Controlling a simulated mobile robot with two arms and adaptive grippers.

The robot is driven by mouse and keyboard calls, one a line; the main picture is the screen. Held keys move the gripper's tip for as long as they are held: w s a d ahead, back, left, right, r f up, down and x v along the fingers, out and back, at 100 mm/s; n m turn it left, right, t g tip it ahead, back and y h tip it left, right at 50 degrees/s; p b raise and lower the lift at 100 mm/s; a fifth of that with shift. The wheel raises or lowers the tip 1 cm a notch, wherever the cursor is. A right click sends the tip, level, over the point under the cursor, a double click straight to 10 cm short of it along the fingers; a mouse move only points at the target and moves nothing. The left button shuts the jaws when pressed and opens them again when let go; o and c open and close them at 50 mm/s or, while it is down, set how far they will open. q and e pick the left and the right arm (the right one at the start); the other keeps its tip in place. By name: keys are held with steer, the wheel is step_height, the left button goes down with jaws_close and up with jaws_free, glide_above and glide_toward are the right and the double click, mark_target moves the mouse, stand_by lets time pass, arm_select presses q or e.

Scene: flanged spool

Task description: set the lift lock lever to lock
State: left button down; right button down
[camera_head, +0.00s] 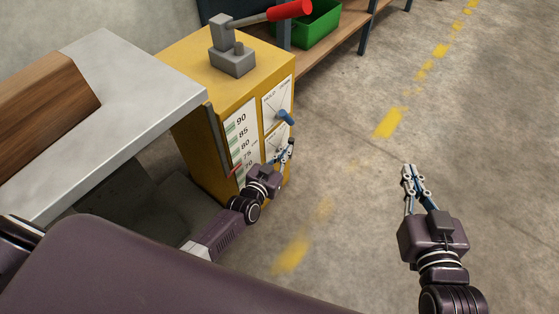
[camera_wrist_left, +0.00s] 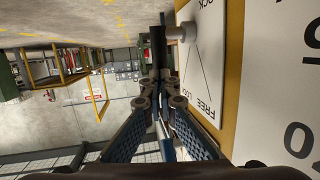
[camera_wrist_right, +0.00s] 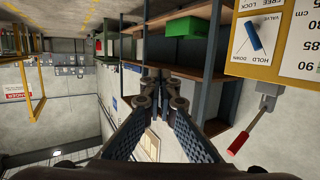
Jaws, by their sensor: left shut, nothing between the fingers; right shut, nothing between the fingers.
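The lock lever's black handle (camera_wrist_left: 158,46) stands out from a grey hub (camera_wrist_left: 182,33) on the FREE/LOCK panel (camera_wrist_left: 208,70). In the head view the dark handle (camera_head: 291,142) shows on the cabinet's front, just past my left gripper (camera_head: 285,156). My left gripper (camera_wrist_left: 160,84) is shut and empty, its tips close to the handle; I cannot tell if they touch. Its tips partly cover the handle, and I cannot tell which label it points to. My right gripper (camera_head: 409,168) is shut and empty over open floor.
The yellow cabinet (camera_head: 185,62) carries a blue valve lever (camera_head: 286,117), a height scale (camera_head: 241,145) and, on top, a grey lever with a red grip (camera_head: 290,10). A grey-topped table (camera_head: 120,90) stands to its left. A green bin (camera_head: 318,25) is on the shelf behind. Floor on the right is clear.

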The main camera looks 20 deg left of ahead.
arm_select(q)
steer(key=p, duration=0.1)
steer(key=w+p, duration=0.1)
steer(key=w+g+p, duration=0.1)
steer(key=p, duration=0.1)
steer(key=shift+w+d+r, duration=0.1)
steer(key=shift+d+r, duration=0.25)
steer(key=shift+d, duration=0.05)
arm_select(e)
steer(key=s+d+f+g+h, duration=0.1)
steer(key=s+d+f+g, duration=0.2)
steer(key=s+f+g, duration=0.2)
steer(key=s+d+f+g+h, duration=0.2)
steer(key=s+f+g, duration=0.4)
steer(key=s+f, duration=0.3)
steer(key=s+d, duration=0.1)
steer(key=s, duration=0.3)
steer(key=shift+s+d+f+m+g, duration=0.25)
steer(key=shift+d+f+m+g, duration=0.05)
steer(key=shift+d+f, duration=0.1)
arm_select(q)
steer(key=shift+r, duration=0.15)
arm_select(e)
steer(key=shift+r, duration=0.1)
